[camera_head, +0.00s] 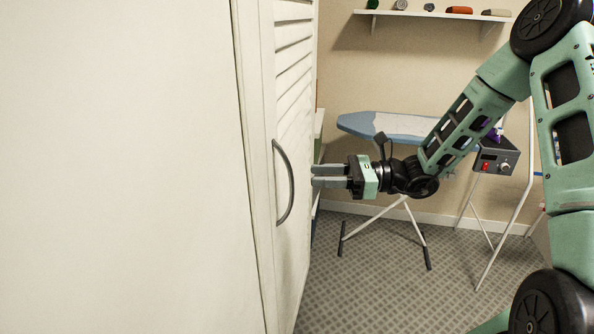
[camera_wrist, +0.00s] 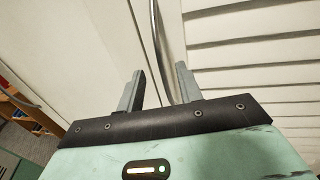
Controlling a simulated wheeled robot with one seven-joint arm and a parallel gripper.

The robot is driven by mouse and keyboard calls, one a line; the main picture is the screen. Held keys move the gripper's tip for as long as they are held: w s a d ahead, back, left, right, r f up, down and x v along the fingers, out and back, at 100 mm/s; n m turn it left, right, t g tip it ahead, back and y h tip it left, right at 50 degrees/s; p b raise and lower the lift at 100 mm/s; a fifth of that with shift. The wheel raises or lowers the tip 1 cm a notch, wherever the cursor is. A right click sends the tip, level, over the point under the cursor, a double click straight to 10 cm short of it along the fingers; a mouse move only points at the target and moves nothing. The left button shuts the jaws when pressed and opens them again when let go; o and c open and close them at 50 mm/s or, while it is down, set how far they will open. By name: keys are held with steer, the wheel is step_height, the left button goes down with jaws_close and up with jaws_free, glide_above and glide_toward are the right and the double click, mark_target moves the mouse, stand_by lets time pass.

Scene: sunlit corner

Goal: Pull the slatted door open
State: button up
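The white slatted door (camera_head: 292,95) stands at a steep angle to the head view, right of a broad plain white panel. Its slats also show at right in the wrist view (camera_wrist: 262,52). A curved grey metal handle (camera_head: 291,184) is fixed upright on the door. My gripper (camera_head: 313,176) is just right of the handle, pointing at it, with a small gap to it in the head view. In the wrist view the two fingers (camera_wrist: 158,82) are apart, and the handle (camera_wrist: 155,25) runs down between their lines. I cannot tell whether the door is fully shut.
A blue ironing board (camera_head: 360,125) on thin white legs stands behind my arm. A grey box with a red switch (camera_head: 496,158) is at its right end. A wall shelf (camera_head: 415,14) holds small items.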

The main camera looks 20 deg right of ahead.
steer(key=p+x, duration=0.1)
steer(key=x, duration=0.5)
steer(key=shift+c, duration=0.4)
jaws_close()
